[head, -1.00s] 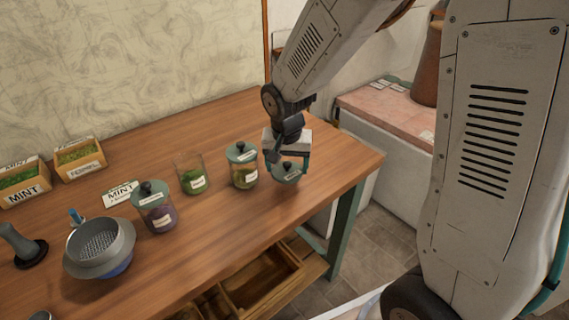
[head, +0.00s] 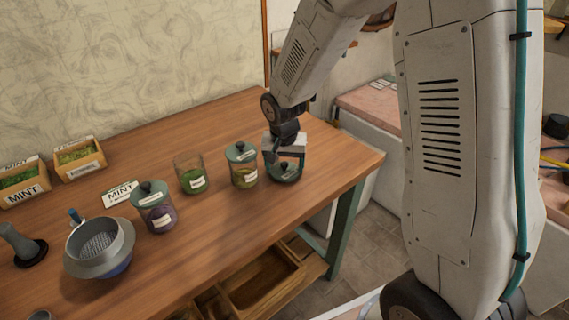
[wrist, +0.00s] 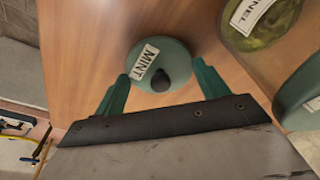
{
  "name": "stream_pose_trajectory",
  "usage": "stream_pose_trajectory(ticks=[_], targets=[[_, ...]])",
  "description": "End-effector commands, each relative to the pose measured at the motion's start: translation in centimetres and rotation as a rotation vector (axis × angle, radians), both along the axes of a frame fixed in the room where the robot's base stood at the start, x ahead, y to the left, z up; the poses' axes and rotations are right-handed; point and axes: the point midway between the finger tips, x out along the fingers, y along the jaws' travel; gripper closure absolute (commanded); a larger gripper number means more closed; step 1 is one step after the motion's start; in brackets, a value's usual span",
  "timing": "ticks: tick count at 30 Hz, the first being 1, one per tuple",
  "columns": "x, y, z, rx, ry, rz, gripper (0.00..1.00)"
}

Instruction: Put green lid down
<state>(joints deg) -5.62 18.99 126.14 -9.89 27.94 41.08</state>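The green lid (head: 286,174) lies on the table near its right end, knob up. In the wrist view the lid (wrist: 178,58) shows a MINT label and a dark knob. My gripper (head: 284,163) is just above the lid. In the wrist view its fingers (wrist: 161,70) are spread wide on either side of the knob, apart from it. Nothing is held. A glass jar (head: 191,178) with green contents stands open to the left on the table.
A lidded jar (head: 242,168) stands close left of my gripper. Another lidded jar (head: 154,208) with purple contents, a sieve bowl (head: 98,246) and a MINT card (head: 119,193) are farther left. Two mint boxes (head: 80,160) (head: 24,184) stand at the back left. The table's right edge is close to the lid.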

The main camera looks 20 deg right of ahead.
Motion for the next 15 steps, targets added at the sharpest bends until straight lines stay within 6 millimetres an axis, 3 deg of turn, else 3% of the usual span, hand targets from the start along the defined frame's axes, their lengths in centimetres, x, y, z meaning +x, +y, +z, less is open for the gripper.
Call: stream_pose_trajectory(ticks=[1, 3, 11, 15], targets=[[0.0, 0.0, 0.0, 0.0, 0.0, 0.0, 0.16], [0.0, 0.0, 0.0, 0.0, 0.0, 0.0, 0.05], [0.0, 0.0, 0.1, 0.0, 0.0, 0.0, 0.05], [-0.1, 0.1, 1.2, 0.0, -0.002, 0.0, 0.05]])
